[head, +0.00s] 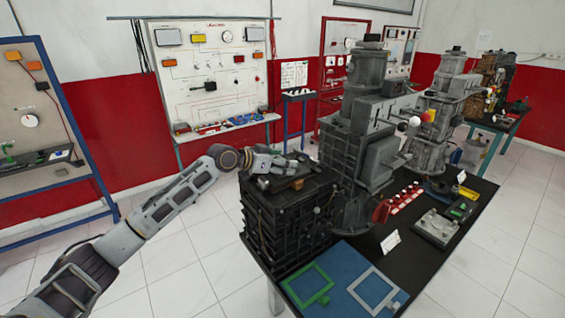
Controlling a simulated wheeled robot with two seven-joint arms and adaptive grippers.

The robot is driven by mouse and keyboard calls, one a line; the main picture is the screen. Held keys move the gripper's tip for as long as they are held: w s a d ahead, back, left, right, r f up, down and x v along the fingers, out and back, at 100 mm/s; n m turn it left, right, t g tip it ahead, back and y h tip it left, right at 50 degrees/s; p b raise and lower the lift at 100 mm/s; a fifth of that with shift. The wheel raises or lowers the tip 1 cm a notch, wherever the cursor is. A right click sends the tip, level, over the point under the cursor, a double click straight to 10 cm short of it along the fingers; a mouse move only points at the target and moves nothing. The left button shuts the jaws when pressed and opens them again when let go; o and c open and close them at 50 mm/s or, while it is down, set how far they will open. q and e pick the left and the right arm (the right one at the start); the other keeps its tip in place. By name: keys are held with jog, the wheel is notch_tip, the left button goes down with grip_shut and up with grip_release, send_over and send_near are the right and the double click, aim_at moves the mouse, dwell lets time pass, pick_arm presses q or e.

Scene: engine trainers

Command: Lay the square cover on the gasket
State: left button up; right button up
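On a blue mat (345,262) at the table's front corner lie two flat square frames with small tabs. One is a green frame (308,285) on the left. The other is a light grey frame (377,290) on the right, apart from it. I cannot tell for sure which is the gasket, and I see no clear square cover. My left gripper (296,166) is over the top of a black ribbed block (290,222), close to small dark and brown parts there. Its fingers are too small to tell whether they hold anything. My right gripper is out of view.
A tall dark grey engine (350,140) stands right behind the block. Red-and-white pieces (404,198), a white card (390,243) and a metal plate fixture (438,226) are on the black table (418,272). More engines stand behind. The floor left of the table is clear.

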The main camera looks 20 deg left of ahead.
pick_arm(q)
jog(key=shift+f, duration=0.25)
dwell(0.8)
jog(key=o, duration=1.5)
jog(key=shift+c, duration=0.2)
jog(key=shift+o, duration=0.3)
jog(key=shift+f, duration=0.1)
jog(key=shift+f, duration=0.1)
jog(key=shift+v, duration=5.8)
jog(key=shift+s+a, duration=0.15)
